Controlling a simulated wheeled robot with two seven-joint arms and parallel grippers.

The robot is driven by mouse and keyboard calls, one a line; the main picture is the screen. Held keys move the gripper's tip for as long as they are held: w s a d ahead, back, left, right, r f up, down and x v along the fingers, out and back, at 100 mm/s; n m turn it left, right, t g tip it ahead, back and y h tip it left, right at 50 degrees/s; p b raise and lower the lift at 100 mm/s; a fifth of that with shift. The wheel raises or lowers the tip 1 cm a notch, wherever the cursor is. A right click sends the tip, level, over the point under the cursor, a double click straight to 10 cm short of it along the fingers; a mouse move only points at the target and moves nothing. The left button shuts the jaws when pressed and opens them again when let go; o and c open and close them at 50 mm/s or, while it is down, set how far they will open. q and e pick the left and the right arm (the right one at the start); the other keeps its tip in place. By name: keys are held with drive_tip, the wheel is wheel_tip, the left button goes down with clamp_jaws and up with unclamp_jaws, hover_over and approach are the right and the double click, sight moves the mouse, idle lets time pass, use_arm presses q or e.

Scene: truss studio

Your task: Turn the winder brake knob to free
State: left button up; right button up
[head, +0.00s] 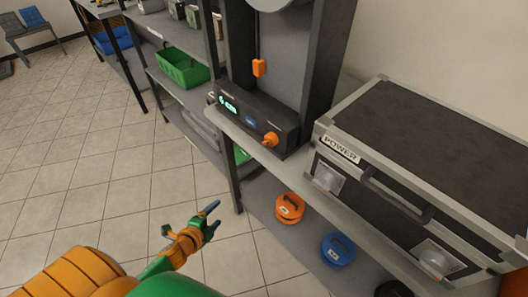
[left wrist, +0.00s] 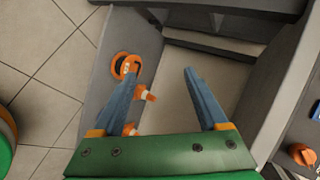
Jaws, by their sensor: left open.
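The orange brake knob (head: 270,139) sits on the right part of the front face of a dark control box (head: 252,118). The box has a green lit display and a small blue label. In the left wrist view the orange knob (left wrist: 302,155) shows at the lower right edge, outside the fingers. My left gripper (head: 209,219) has blue fingers and is open and empty. It is in front of the shelf unit, lower and to the left of the knob, and apart from it. The knob's markings are too small to read. My right gripper is not in view.
A large black case marked POWER (head: 420,150) stands right of the control box. An orange round item (head: 289,207) and a blue one (head: 338,250) lie on the lower shelf. A green bin (head: 183,68) stands farther left. The tiled floor (head: 110,165) at left is clear.

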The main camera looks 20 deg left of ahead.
use_arm(q)
drive_tip(key=w+r+m+t+h+b, duration=0.2)
drive_tip(key=w+r+m+t, duration=0.2)
drive_tip(key=w+r+m, duration=0.5)
drive_tip(key=m+t+h+b, duration=0.15)
drive_tip(key=m+h, duration=0.55)
drive_tip(key=m, duration=0.7)
approach(265, 143)
drive_tip(key=w, duration=0.2)
drive_tip(key=shift+m, duration=0.4)
drive_tip(key=p+x, duration=0.1)
drive_tip(key=x, duration=0.2)
drive_tip(key=p+x, duration=0.1)
drive_tip(key=x, duration=0.3)
drive_tip(key=shift+s+d+r, duration=0.1)
drive_tip(key=shift+s+d, duration=0.1)
drive_tip(key=shift+d, duration=0.1)
drive_tip(key=shift+w+d, duration=0.2)
drive_tip(key=shift+w, duration=0.1)
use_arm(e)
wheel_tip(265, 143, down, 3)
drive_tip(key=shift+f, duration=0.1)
use_arm(q)
clamp_jaws()
